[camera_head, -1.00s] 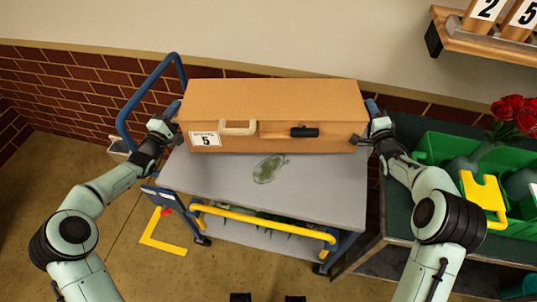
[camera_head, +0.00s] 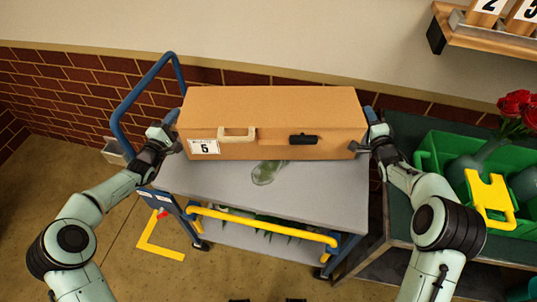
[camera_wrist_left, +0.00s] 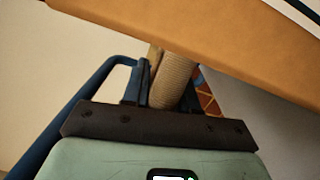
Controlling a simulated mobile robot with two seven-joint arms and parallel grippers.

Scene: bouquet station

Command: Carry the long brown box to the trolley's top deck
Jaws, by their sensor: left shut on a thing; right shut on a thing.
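The long brown box (camera_head: 270,108) lies level over the back part of the trolley's grey top deck (camera_head: 320,195). Its front has a cream handle, a black clasp and a white number label. My left gripper (camera_head: 170,132) is shut at the box's left end, and my right gripper (camera_head: 369,137) is shut at its right end. In the left wrist view the box (camera_wrist_left: 215,40) crosses the top, with a ridged tan piece (camera_wrist_left: 174,80) below it, by the fingers. I cannot tell whether the box's underside touches the deck.
The trolley has a blue push handle (camera_head: 118,115) at left and a yellow bar (camera_head: 265,224) in front. At right a dark table holds a green crate (camera_head: 440,148) and red roses (camera_head: 515,105).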

